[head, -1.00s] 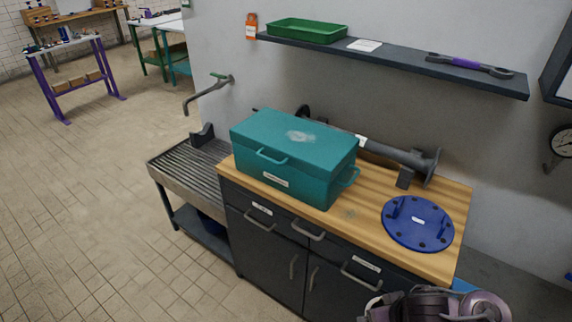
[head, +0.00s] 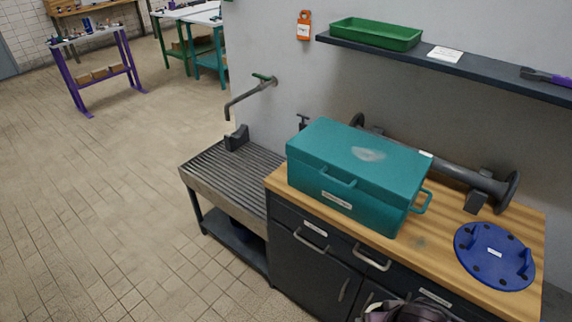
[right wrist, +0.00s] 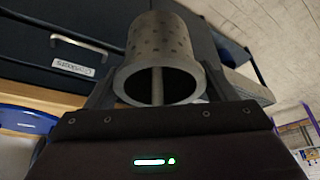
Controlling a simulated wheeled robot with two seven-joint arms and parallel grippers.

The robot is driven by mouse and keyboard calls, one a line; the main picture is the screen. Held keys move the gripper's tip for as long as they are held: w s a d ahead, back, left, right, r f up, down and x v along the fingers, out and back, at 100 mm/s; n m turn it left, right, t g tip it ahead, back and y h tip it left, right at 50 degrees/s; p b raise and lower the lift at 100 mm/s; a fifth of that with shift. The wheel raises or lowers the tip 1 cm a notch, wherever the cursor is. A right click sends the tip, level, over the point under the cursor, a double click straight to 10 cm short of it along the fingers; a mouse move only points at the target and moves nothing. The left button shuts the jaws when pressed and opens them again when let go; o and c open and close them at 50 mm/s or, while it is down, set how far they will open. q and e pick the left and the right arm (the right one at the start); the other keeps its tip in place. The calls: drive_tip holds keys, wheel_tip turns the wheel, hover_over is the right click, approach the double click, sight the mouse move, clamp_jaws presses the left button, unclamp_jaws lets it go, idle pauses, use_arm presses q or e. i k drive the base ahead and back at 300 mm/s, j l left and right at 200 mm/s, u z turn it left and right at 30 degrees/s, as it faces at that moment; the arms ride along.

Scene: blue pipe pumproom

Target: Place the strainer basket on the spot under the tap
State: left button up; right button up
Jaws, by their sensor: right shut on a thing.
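The strainer basket (right wrist: 160,50) is a grey perforated cylinder with an open round end and a rod inside, seen in the right wrist view. My right gripper (right wrist: 158,80) is shut on it, with a dark finger on each side. In the head view the basket is hidden, and only a part of my right arm shows at the bottom edge. The tap (head: 252,94) sticks out from the wall, with a green handle. Below it is a slatted drain bench (head: 222,172), whose slats look bare apart from a dark bracket at the back. My left gripper is not in view.
A teal toolbox (head: 345,195) stands on the wooden counter (head: 425,250) right of the drain bench. A dark pipe (head: 440,165) lies behind it, and a blue flange disc (head: 480,270) lies at right. A shelf (head: 480,75) overhangs the counter. Open floor lies left.

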sight(237, 179)
drive_tip(key=i+j+z, duration=0.1)
drive_tip(key=j, duration=0.3)
drive_tip(key=i+j, duration=0.3)
drive_tip(key=j, duration=0.15)
drive_tip(key=i+j+z, duration=0.15)
drive_tip(key=j, duration=0.3)
drive_tip(key=i+j+z, duration=0.1)
drive_tip(key=i+j, duration=0.15)
drive_tip(key=j, duration=0.2)
drive_tip(key=i+j, duration=0.15)
drive_tip(key=j, duration=0.3)
drive_tip(key=i+j+z, duration=0.15)
drive_tip(key=j, duration=0.3)
drive_tip(key=i+j, duration=0.15)
drive_tip(key=j, duration=0.35)
drive_tip(key=i+j+z, duration=0.15)
drive_tip(key=j, duration=0.35)
